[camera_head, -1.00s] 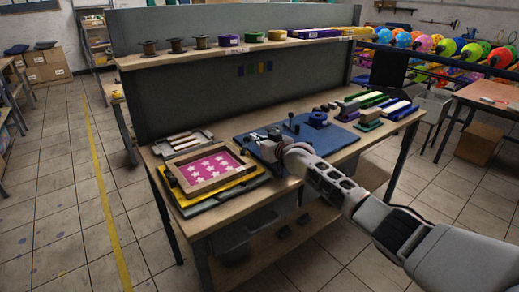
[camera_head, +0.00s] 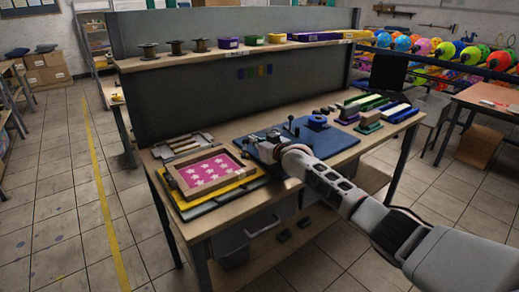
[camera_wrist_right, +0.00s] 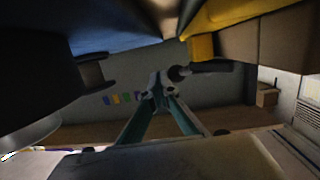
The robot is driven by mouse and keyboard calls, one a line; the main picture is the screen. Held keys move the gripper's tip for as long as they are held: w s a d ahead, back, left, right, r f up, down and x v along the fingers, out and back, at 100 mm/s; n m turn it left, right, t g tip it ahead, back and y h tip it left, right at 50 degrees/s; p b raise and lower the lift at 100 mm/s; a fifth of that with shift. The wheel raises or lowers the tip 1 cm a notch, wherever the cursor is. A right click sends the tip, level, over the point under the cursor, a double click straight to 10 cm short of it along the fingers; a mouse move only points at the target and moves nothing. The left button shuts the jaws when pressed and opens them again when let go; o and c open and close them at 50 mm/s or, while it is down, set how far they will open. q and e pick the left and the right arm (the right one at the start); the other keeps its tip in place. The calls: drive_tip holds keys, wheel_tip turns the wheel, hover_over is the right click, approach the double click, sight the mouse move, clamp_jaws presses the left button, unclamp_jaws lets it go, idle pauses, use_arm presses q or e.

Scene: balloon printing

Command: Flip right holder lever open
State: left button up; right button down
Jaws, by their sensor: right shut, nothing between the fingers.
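The blue board (camera_head: 329,141) lies on the workbench, with small dark fittings and an upright knob-topped lever (camera_head: 291,122) near its back left. My right gripper (camera_head: 264,150) is low over the left part of the board, beside the fittings; its fingers are small and partly hidden there. In the right wrist view the right gripper's (camera_wrist_right: 160,88) fingers are together with nothing between them. A dark round knob with a rod (camera_wrist_right: 178,73) shows close to the fingertips; contact cannot be told. Which lever is the right holder's is unclear. My left gripper is not in view.
A wooden frame with a pink star print (camera_head: 208,170) lies left of the board. A grey panel (camera_head: 239,82) with a shelf of spools (camera_head: 174,47) and coloured containers stands behind. The bench front by the arm is narrow.

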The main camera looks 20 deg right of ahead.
idle(0.3)
drive_tip(key=shift+s, duration=0.1)
drive_tip(key=shift+s+d, duration=0.2)
drive_tip(key=shift+s, duration=0.4)
drive_tip(key=v, duration=1)
drive_tip(key=shift+s+d+r, duration=0.15)
drive_tip(key=shift+s, duration=0.1)
